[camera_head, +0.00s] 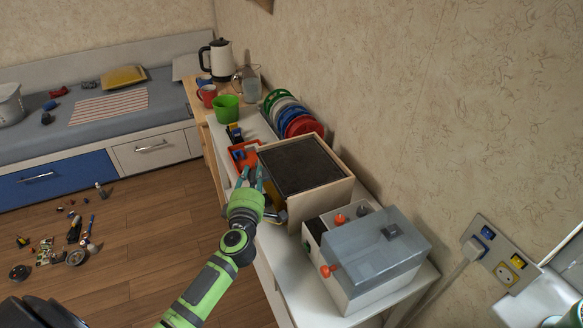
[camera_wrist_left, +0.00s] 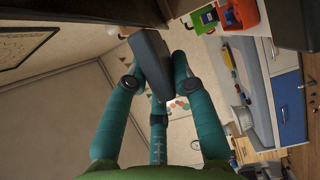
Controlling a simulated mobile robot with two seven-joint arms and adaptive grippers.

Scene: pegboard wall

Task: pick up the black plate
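My left gripper (camera_head: 251,177) has teal fingers and is at the left edge of a wooden box (camera_head: 333,188) with a dark top panel (camera_head: 300,164). In the left wrist view its fingers (camera_wrist_left: 157,68) are apart, with a dark grey block-like object (camera_wrist_left: 150,62) between them. I cannot tell whether they grip it or what it is. Coloured plates stand in a row by the wall: green (camera_head: 274,98), blue (camera_head: 291,117) and red (camera_head: 302,126), with white among them. I cannot make out a black plate for certain. My right gripper is not in view.
An orange bin (camera_head: 243,154) lies just beyond my left gripper. A clear-lidded container (camera_head: 374,257) stands at the near end of the white table. A green cup (camera_head: 226,108), red mug (camera_head: 207,95) and kettle (camera_head: 216,60) stand further back. Small items litter the floor at left.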

